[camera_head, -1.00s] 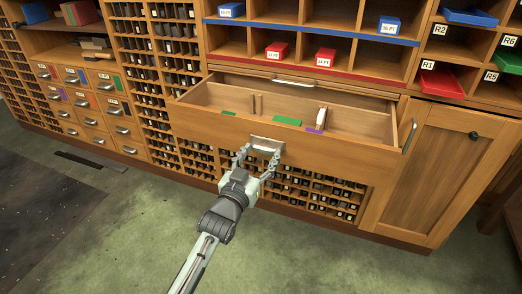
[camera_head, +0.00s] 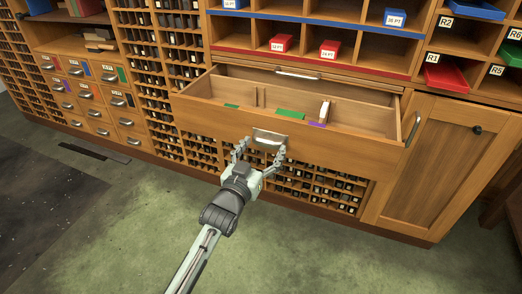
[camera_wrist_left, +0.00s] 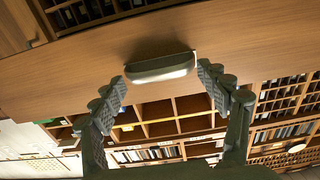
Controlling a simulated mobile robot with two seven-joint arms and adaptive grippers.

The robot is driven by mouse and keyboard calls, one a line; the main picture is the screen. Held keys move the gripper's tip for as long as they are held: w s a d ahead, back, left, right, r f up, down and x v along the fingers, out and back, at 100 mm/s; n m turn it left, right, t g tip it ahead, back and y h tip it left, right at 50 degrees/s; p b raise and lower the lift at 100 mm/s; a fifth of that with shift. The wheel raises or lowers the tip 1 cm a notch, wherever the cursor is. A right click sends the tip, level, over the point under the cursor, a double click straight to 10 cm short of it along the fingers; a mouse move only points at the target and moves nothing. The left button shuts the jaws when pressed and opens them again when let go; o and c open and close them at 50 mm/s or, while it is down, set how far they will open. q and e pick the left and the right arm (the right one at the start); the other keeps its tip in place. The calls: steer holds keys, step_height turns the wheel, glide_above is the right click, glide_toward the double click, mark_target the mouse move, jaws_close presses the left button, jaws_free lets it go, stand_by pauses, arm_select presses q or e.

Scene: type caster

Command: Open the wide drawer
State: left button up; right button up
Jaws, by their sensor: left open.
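The wide wooden drawer (camera_head: 330,148) stands pulled out of the cabinet, its inside showing, with a green piece (camera_head: 290,114) and a purple piece (camera_head: 317,124) in it. Its metal handle (camera_head: 268,137) is in the middle of the front; in the left wrist view the handle (camera_wrist_left: 160,68) shows between and just beyond the fingertips. My left gripper (camera_head: 261,146) is open in front of the drawer, one finger at each side of the handle and slightly below it. The fingers are not closed on it; whether they touch it I cannot tell. My right gripper is not in view.
Above are cubbies with red boxes (camera_head: 281,43) and blue boxes (camera_head: 395,17). A cabinet door (camera_head: 430,160) is at the right. Small drawers (camera_head: 95,95) and narrow type slots are at the left. The green floor (camera_head: 330,255) in front is clear.

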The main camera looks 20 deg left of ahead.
arm_select(q)
steer(key=s, duration=1.2)
steer(key=shift+a, duration=0.2)
steer(key=s+a+f+g+y+p, duration=0.1)
steer(key=s+a+f+g, duration=0.2)
steer(key=s+f+g, duration=0.4)
steer(key=s+a+f+m+g+y+p, duration=0.1)
steer(key=s+a+f+g+p, duration=0.1)
steer(key=s+f+g, duration=0.6)
steer(key=s+a+f, duration=0.1)
steer(key=s+f, duration=0.2)
steer(key=f, duration=0.4)
steer(key=shift+s+a+f, duration=0.15)
steer(key=shift+a, duration=0.15)
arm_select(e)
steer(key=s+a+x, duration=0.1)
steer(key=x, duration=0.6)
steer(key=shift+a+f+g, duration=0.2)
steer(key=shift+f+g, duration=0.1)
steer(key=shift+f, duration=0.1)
